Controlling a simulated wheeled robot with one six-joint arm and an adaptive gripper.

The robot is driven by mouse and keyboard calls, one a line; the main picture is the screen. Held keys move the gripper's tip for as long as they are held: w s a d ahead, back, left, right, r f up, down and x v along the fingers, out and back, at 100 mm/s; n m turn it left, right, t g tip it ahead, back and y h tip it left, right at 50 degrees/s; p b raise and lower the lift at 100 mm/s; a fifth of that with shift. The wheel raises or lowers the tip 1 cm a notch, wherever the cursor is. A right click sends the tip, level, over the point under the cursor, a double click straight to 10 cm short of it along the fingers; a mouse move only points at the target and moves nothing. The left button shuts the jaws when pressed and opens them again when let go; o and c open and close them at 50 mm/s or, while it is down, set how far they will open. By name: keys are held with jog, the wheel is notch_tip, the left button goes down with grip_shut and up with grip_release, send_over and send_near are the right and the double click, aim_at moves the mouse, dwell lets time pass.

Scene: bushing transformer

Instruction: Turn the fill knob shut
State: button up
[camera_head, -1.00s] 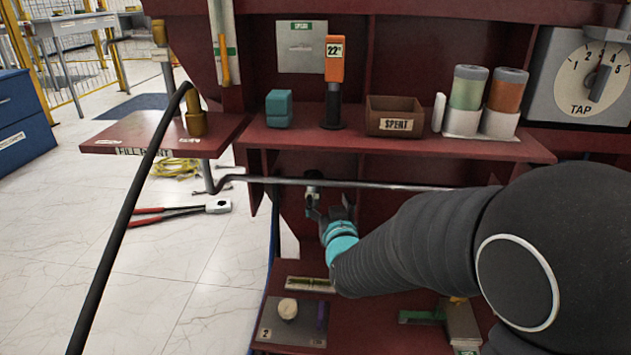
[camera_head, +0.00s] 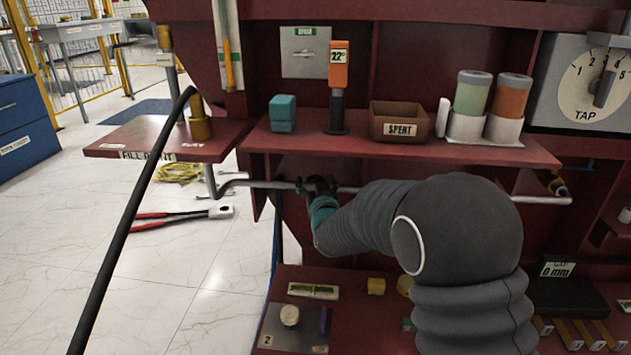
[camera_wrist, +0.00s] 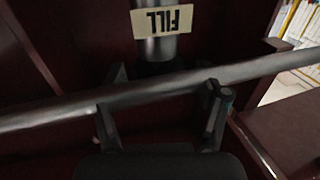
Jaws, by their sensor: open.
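A grey metal cylinder (camera_wrist: 160,48) with an upside-down FILL label (camera_wrist: 163,20) shows at the top of the wrist view. A dark collar (camera_wrist: 155,69) sits below the label; I cannot tell whether this is the fill knob. A long grey rod (camera_wrist: 255,70) crosses in front of it and hides part of it; the rod also shows in the head view (camera_head: 270,184). My gripper (camera_head: 318,184) is open at the rod, under the shelf. In the wrist view its fingers (camera_wrist: 163,100) stand either side of the collar, and the rod crosses them. Contact is unclear.
The red shelf (camera_head: 350,148) above carries a teal block (camera_head: 283,113), an orange 22° gauge (camera_head: 338,75), a SPENT box (camera_head: 400,122) and two jars. A black hose (camera_head: 135,220) hangs at the left. Small parts lie on the lower shelf (camera_head: 350,320).

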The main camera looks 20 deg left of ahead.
jog(key=shift+w+a, duration=0.3)
jog(key=shift+w, duration=0.25)
jog(key=c, duration=1.2)
